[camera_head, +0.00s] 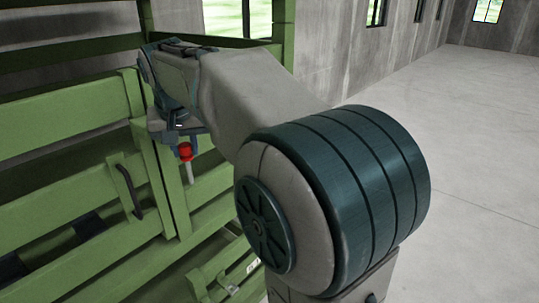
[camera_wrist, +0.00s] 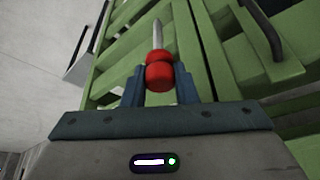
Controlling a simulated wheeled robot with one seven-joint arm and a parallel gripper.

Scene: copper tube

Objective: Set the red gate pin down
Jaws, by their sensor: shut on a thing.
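The gate pin has a red knobbed head and a plain grey metal shaft. In the wrist view the red gate pin (camera_wrist: 159,72) sits between the two blue-grey fingers of my gripper (camera_wrist: 160,86), which is shut on its red head. The shaft points away from the gripper. In the head view the red gate pin (camera_head: 186,152) hangs below my gripper (camera_head: 181,136), shaft down, in front of the green gate (camera_head: 75,178). I cannot see the shaft touching anything. My arm hides part of the gate frame.
A dark handle (camera_head: 129,190) is fixed on the gate's front, left of the pin. Green rails and posts stand close around the gripper. A small white label (camera_head: 252,265) shows low on the green frame. The concrete floor (camera_head: 480,130) on the right is clear.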

